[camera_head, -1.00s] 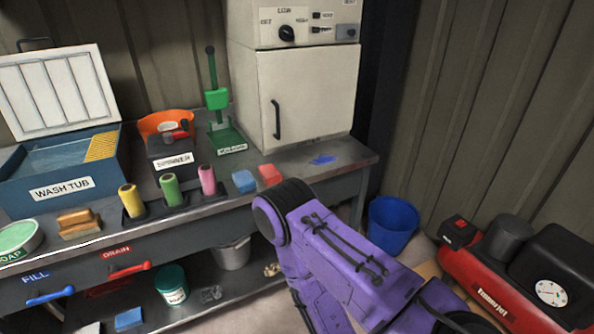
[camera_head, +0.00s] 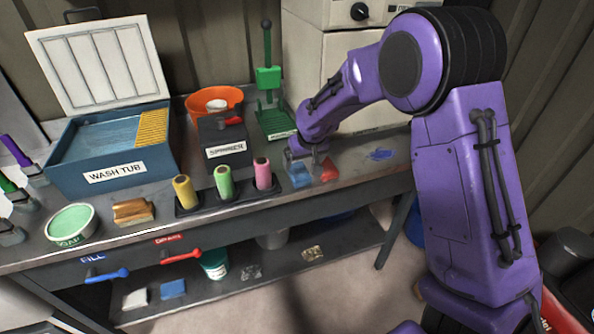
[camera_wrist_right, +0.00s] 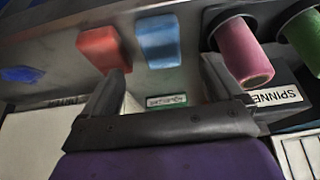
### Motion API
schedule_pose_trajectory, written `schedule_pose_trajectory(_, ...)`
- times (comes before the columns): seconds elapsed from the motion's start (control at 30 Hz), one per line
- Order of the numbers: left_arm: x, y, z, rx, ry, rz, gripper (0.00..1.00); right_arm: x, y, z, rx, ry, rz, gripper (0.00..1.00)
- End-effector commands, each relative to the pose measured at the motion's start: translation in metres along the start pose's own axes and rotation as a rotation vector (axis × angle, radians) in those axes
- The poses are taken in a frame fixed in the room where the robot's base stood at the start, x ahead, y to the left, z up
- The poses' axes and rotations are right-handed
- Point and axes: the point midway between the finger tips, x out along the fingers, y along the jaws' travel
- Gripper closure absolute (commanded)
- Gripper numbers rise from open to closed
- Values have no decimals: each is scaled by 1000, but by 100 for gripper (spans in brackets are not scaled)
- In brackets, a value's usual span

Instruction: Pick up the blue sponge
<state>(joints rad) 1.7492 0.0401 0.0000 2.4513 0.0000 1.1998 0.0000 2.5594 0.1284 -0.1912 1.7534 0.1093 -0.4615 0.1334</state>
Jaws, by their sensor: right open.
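The blue sponge (camera_head: 300,175) is a small light-blue block on the bench top, to the right of the pink roll. In the right wrist view the blue sponge (camera_wrist_right: 158,40) lies ahead of the gap between the fingers, with the red block (camera_wrist_right: 102,47) beside it. My right gripper (camera_head: 299,156) is just behind and above the blue sponge in the head view. Its fingers (camera_wrist_right: 164,75) are spread, with nothing between them. I cannot tell whether a finger touches the sponge. My left gripper does not show.
The red block (camera_head: 328,171) sits close to the right of the sponge. The pink roll (camera_head: 263,174) stands upright to its left. The spinner (camera_head: 224,140) and green press stand behind. Another blue block (camera_head: 173,289) lies on the lower shelf.

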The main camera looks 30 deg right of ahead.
Motion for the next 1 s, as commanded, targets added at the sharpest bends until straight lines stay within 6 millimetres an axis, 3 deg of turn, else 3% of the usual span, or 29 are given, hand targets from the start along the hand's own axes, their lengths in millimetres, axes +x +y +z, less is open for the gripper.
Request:
schedule_pose_trajectory(0.4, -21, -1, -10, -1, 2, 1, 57, 62, -1, -3, -4, -4, 0, 6)
schedule_pose_trajectory(1.0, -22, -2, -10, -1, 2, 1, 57, 68, -2, -2, -5, -2, -1, 6)
